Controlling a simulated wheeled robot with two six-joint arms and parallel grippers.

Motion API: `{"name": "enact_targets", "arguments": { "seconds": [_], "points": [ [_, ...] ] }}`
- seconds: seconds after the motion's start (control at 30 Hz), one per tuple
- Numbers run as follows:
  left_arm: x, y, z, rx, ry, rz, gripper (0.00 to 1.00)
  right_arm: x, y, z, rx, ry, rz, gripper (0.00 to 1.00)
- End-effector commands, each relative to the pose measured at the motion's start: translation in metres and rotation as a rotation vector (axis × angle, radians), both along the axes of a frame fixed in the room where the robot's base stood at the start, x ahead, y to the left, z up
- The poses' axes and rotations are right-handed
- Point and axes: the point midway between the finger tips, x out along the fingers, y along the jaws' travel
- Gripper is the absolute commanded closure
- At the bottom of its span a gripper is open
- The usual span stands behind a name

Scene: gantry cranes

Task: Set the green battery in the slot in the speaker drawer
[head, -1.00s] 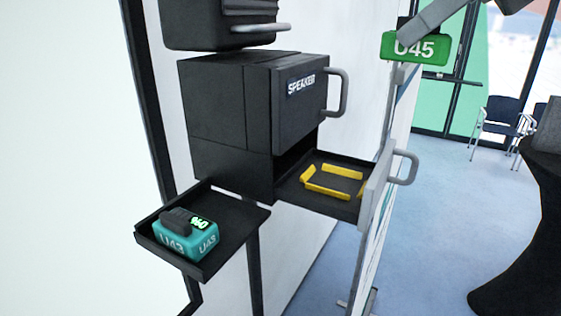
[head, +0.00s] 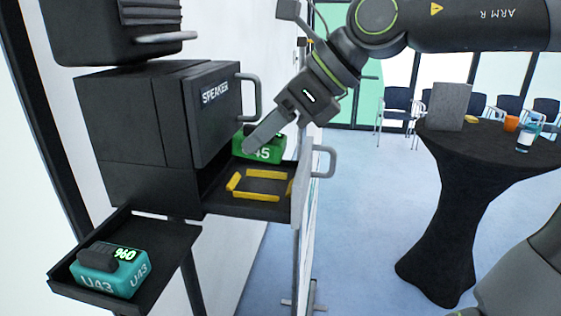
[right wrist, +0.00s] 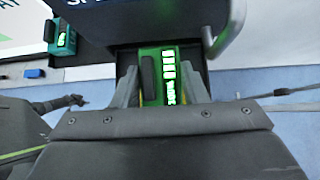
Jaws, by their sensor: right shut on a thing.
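The green battery (head: 268,152), marked U45, is in my right gripper (head: 262,140), which is shut on it. The battery is at the open speaker drawer (head: 222,207), towards its far side, and a finger hides part of it. The yellow slot frame (head: 262,197) on the drawer floor shows empty in the head view. In the right wrist view the battery (right wrist: 153,77) sits between both fingers, its lit display up, with the drawer under it; I cannot tell the gap below.
The speaker cabinet (head: 150,130) and its handle (head: 254,95) stand close above the drawer. The drawer handle (head: 328,160) sticks out on the right. A teal battery (head: 110,275) marked U43 lies in a side tray (head: 170,255). A black table (head: 445,180) stands to the right.

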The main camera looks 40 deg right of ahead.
Motion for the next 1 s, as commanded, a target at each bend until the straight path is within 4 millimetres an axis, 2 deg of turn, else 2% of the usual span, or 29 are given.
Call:
{"name": "enact_targets", "arguments": {
  "seconds": [0.1, 0.23, 0.4, 0.67, 0.7, 0.83, 1.0],
  "points": [
    [0.02, 0.005, 0.001, 0.007, -0.029, -0.008, 0.38, 0.002, 0.002, -0.009, 0.001, 0.0, 0.002, 0.98],
    [0.031, 0.009, 0.001, 0.012, -0.048, -0.012, 0.38, 0.005, 0.006, -0.031, 0.0, 0.003, 0.008, 0.98],
    [0.025, 0.01, 0.0, 0.013, -0.038, -0.01, 0.38, 0.007, 0.01, -0.048, 0.001, -0.001, 0.013, 0.98],
    [0.01, 0.007, -0.001, 0.009, -0.015, -0.006, 0.38, 0.007, 0.01, -0.048, 0.001, -0.004, 0.013, 0.98],
    [0.01, 0.007, -0.001, 0.008, -0.015, -0.005, 0.38, 0.007, 0.01, -0.048, 0.001, -0.003, 0.013, 0.57],
    [0.011, 0.006, -0.001, 0.008, -0.017, -0.005, 0.38, 0.007, 0.01, -0.048, 0.0, -0.002, 0.013, 0.4],
    [0.014, 0.006, -0.001, 0.009, -0.02, -0.006, 0.38, 0.007, 0.01, -0.048, 0.0, -0.002, 0.013, 0.39]
  ]
}}
